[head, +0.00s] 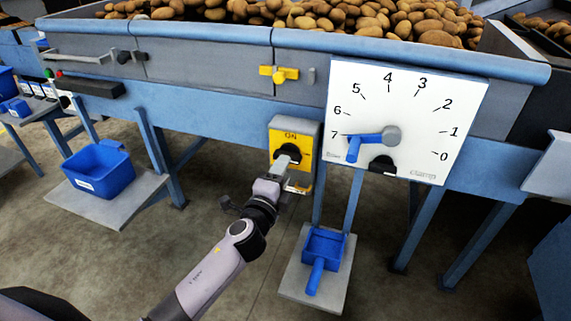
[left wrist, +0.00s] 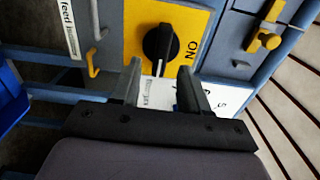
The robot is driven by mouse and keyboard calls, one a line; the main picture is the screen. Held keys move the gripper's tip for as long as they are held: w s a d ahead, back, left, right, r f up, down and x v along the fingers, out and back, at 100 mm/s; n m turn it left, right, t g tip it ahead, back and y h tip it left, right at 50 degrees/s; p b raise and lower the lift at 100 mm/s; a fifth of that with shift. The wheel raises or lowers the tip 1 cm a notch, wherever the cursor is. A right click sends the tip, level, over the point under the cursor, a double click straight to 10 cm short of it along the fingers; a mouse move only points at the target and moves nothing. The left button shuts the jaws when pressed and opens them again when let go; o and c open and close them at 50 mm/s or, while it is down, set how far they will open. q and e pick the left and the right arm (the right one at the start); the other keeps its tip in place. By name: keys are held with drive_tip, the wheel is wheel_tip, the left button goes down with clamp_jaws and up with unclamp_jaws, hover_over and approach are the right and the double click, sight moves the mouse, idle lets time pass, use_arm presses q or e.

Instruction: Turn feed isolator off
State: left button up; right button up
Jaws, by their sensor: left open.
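The feed isolator is a yellow panel (head: 278,140) on a grey box, with a black rotary knob (head: 292,150) and the word ON above it. My left gripper (head: 288,170) is in front of the panel and hides the lower part of the knob. In the left wrist view, the knob (left wrist: 160,45) stands on the yellow panel (left wrist: 200,22), just beyond the two fingertips. The left gripper (left wrist: 157,75) is open there, with a gap between its fingers and nothing held. The knob's grip runs roughly up and down in that view, with ON to its right. My right gripper is not in view.
A white dial (head: 410,105) with a blue pointer is right of the isolator. A yellow valve handle (head: 279,74) is above it. A blue scoop (head: 323,246) lies on a low shelf below. A yellow hook (left wrist: 94,58) is close to the left finger in the wrist view.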

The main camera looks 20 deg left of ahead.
use_arm(q)
drive_tip(key=shift+s, duration=1.85)
drive_tip(key=s+a+f+n+g+h, duration=0.1)
drive_tip(key=s+f+n+g, duration=0.2)
drive_tip(key=s+f+n, duration=0.35)
drive_tip(key=s+f+n+g, duration=0.2)
drive_tip(key=s+f+n, duration=0.2)
drive_tip(key=s, duration=0.6)
drive_tip(key=s+a+f+n+g+h, duration=0.1)
drive_tip(key=s+f+n+g, duration=0.2)
drive_tip(key=s+f+n, duration=0.4)
wheel_tip(320, 180, up, 12)
drive_tip(key=s+m+p, duration=0.1)
drive_tip(key=p, duration=1.1)
drive_tip(key=shift+s+a+f, duration=0.25)
drive_tip(key=shift+s+a, duration=0.1)
drive_tip(key=shift+s, duration=0.05)
drive_tip(key=shift+f, duration=0.1)
drive_tip(key=shift+s+a+y, duration=0.1)
drive_tip(key=shift+y, duration=0.2)
